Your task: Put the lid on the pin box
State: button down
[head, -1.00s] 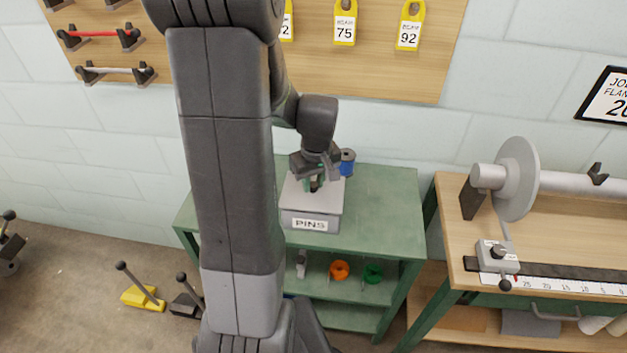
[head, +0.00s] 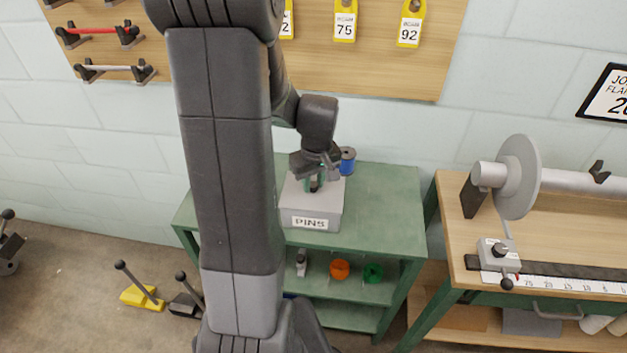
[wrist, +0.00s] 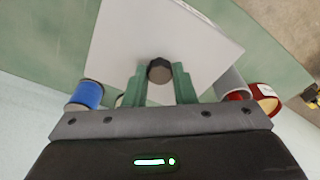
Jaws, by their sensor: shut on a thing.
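The grey pin box (head: 329,223) stands on the green table and bears a white PINS label on its front. Its pale flat lid (head: 331,204) is over the box top, roughly lined up with it, and no clear gap shows between them. In the wrist view the lid (wrist: 190,35) is a pale square with a dark knob (wrist: 159,70) in its middle. My gripper (head: 315,186) is above the box, its green fingers shut on the knob. In the wrist view the gripper (wrist: 159,80) has one finger on each side of the knob. The lid hides the box's inside.
A blue spool (head: 348,161) stands behind the box, close to my gripper. The green table (head: 385,215) is clear to the right. Orange (head: 340,269) and green (head: 373,273) spools are on its lower shelf. A wooden bench (head: 560,225) with a roller stands at the right.

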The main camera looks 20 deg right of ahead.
jog(key=c, duration=0.6)
grip_release()
jog(key=shift+c, duration=0.2)
jog(key=shift+r, duration=0.15)
jog(key=shift+r+p, duration=2.55)
jog(key=shift+r, duration=0.85)
jog(key=shift+c, duration=0.2)
grip_shut()
